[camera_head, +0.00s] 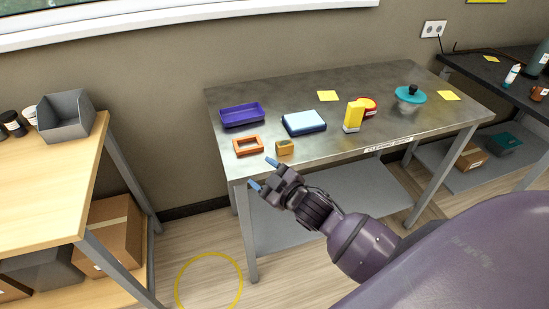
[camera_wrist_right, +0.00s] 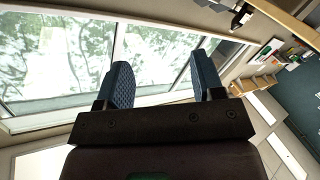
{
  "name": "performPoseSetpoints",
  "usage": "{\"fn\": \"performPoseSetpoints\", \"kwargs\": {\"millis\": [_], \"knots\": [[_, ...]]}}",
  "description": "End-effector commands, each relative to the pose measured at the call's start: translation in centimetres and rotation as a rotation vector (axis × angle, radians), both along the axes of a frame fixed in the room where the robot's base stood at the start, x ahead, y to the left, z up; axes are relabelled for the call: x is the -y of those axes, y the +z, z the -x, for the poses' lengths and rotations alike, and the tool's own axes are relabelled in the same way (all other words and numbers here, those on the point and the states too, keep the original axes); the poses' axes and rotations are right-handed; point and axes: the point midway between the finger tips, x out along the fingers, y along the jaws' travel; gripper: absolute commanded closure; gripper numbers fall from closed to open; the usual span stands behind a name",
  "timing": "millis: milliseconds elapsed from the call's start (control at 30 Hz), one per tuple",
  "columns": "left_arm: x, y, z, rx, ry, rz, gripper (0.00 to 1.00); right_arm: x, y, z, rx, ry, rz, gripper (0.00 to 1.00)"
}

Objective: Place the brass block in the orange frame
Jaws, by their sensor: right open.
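The brass block (camera_head: 285,148) stands near the front left part of the metal table. The orange frame (camera_head: 248,145) lies just left of it, flat on the table, and looks empty. My right gripper (camera_head: 263,174) is in front of the table's front edge, below the block and frame in the head view, with its blue-tipped fingers apart and nothing between them. In the right wrist view the open fingers (camera_wrist_right: 160,84) point toward a window; neither block nor frame shows there. My left gripper is not in view.
A wooden bench (camera_head: 50,180) with a grey bin (camera_head: 66,118) stands left.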

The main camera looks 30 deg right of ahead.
Motion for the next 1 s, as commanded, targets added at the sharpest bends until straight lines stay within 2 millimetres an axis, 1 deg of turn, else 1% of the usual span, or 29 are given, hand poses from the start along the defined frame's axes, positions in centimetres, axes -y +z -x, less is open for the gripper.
{"fn": "performPoseSetpoints", "kwargs": {"millis": [33,100,167,200,300,400,500,567,600,700,800,867,900,967,1000], "knots": [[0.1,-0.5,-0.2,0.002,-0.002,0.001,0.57,-0.4,1.4,-1.8,0.067,0.039,0.063,0.38],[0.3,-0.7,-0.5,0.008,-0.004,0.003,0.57,-1.1,3.7,-3.8,0.166,0.090,0.155,0.38],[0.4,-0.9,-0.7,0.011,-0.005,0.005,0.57,-1.8,5.7,-5.3,0.253,0.135,0.238,0.38],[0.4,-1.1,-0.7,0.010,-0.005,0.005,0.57,-2.3,7.0,-6.2,0.314,0.167,0.298,0.38],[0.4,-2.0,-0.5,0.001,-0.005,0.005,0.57,-3.6,10.1,-8.1,0.471,0.249,0.458,0.38],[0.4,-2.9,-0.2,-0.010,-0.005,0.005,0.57,-5.0,12.9,-9.5,0.637,0.338,0.638,0.38],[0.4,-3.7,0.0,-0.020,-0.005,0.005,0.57,-6.4,15.2,-10.4,0.807,0.441,0.839,0.38],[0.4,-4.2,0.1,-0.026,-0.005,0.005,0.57,-7.2,16.1,-10.8,0.909,0.511,0.975,0.38],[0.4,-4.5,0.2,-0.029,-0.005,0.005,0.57,-7.6,16.5,-11.0,0.978,0.563,1.071,0.38],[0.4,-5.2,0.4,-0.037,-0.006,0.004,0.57,-8.2,16.7,-11.3,1.137,0.714,1.327,0.38],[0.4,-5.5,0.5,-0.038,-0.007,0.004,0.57,-7.7,15.8,-11.6,1.257,0.883,1.570,0.38],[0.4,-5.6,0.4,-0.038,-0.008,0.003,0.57,-7.0,15.1,-11.8,1.310,0.995,1.707,0.38],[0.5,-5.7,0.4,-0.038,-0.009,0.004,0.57,-6.2,14.5,-12.0,1.335,1.074,1.795,0.38],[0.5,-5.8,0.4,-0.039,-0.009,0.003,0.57,-4.9,13.5,-12.2,1.364,1.201,1.915,0.38],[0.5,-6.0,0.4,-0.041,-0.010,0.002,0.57,-3.8,12.9,-12.3,1.374,1.290,1.989,0.38]]}}
